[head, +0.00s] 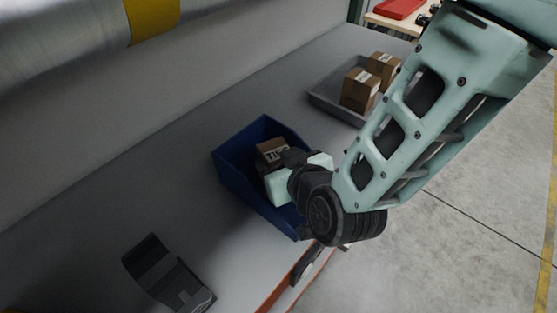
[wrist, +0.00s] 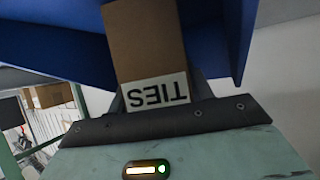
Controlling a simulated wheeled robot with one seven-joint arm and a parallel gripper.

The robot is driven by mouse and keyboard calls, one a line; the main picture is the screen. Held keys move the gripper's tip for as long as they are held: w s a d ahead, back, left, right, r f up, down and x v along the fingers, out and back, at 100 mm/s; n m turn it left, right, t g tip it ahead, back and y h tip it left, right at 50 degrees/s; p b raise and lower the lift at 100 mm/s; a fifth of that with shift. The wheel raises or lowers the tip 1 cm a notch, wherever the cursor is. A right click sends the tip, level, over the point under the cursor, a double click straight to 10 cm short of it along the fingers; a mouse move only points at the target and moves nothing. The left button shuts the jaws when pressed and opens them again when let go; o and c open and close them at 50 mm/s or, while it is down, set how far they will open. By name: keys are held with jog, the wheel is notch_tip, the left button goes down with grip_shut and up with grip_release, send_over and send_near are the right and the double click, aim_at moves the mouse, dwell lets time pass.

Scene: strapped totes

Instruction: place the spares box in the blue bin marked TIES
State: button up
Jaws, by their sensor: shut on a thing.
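The brown spares box (head: 270,145) has a white label reading TIES on one face. My gripper (head: 285,162) is shut on this box, which also shows between the dark fingers in the wrist view (wrist: 145,42). The label appears upside down there. The blue bin (head: 234,180) stands on the grey bench. The box is within the bin's outline in the head view, with blue walls around it in the wrist view. I cannot tell whether it touches the bin floor. My gripper hides part of the bin's right side, and no marking on the bin is readable.
A grey tray (head: 325,99) with two brown boxes stands farther back on the bench. A dark grey object (head: 165,275) lies at the near left. A large silver cylinder with a yellow band (head: 152,18) spans the upper left. Bare bench lies left of the bin.

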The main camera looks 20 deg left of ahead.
jog(key=shift+f, duration=0.2)
jog(key=shift+f, duration=0.15)
jog(key=o, duration=1.1)
jog(key=shift+r, duration=0.3)
jog(key=p+v, duration=0.1)
jog(key=v, duration=0.8)
jog(key=shift+r, duration=0.15)
